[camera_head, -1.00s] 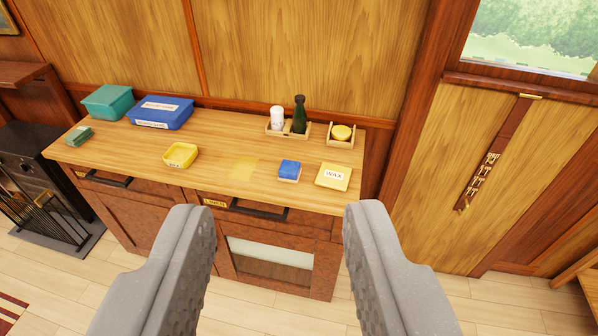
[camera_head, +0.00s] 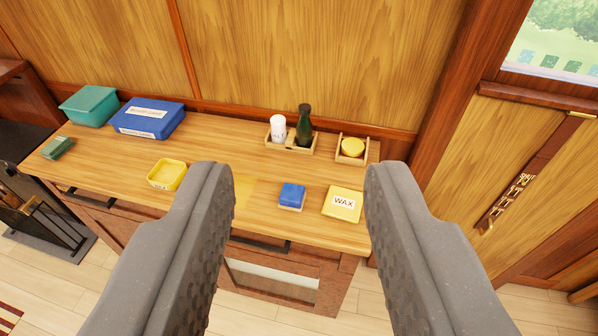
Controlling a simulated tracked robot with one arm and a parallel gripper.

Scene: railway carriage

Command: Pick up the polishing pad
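No label reads polishing pad. A round yellow pad-like thing (camera_head: 352,147) sits in a small wooden holder (camera_head: 340,158) at the back right of the wooden cabinet top (camera_head: 235,145). A blue block with a paler base (camera_head: 291,196) lies near the front edge, and a dark green block (camera_head: 57,147) lies at the far left. I cannot tell for certain which is the polishing pad. My gripper (camera_head: 297,172) is open and empty. Its two grey fingers stand wide apart in front of the cabinet, with the blue block and the WAX box showing between them.
A yellow WAX box (camera_head: 342,204) lies right of the blue block. A wooden rack (camera_head: 290,142) holds a white container (camera_head: 278,128) and a dark bottle (camera_head: 304,125). A yellow tray (camera_head: 167,174), a blue box (camera_head: 147,118) and a teal box (camera_head: 89,105) stand left. The back wall is close behind.

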